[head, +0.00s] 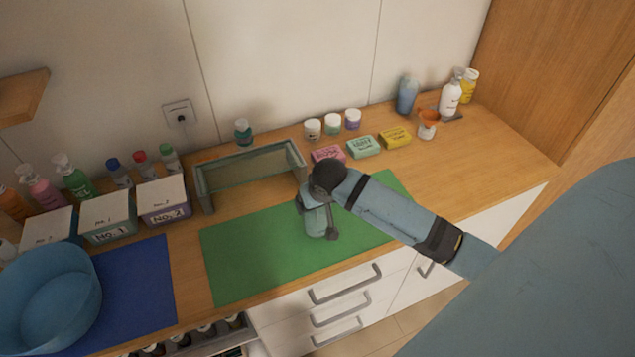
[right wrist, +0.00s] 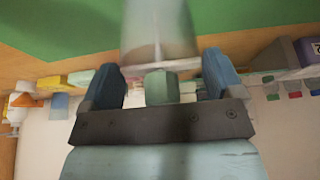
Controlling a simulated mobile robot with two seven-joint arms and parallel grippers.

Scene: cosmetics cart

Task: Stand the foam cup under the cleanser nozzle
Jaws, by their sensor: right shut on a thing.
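A pale translucent cup (head: 314,222), which looks like the foam cup, is in my right gripper (head: 318,216) over the green mat (head: 235,262). I cannot tell whether its base touches the mat. In the right wrist view the cup (right wrist: 158,35) extends beyond the two blue fingers of the gripper (right wrist: 162,82). A white pump bottle (head: 450,97), probably the cleanser, stands at the back right of the counter, far from the gripper. Its nozzle is small and hard to make out. My left gripper is not in view.
An orange funnel-like piece (head: 429,117) sits on a small white container before the pump bottle. Soap boxes (head: 363,147) and several jars (head: 333,124) line the back. The right counter (head: 470,150) is clear.

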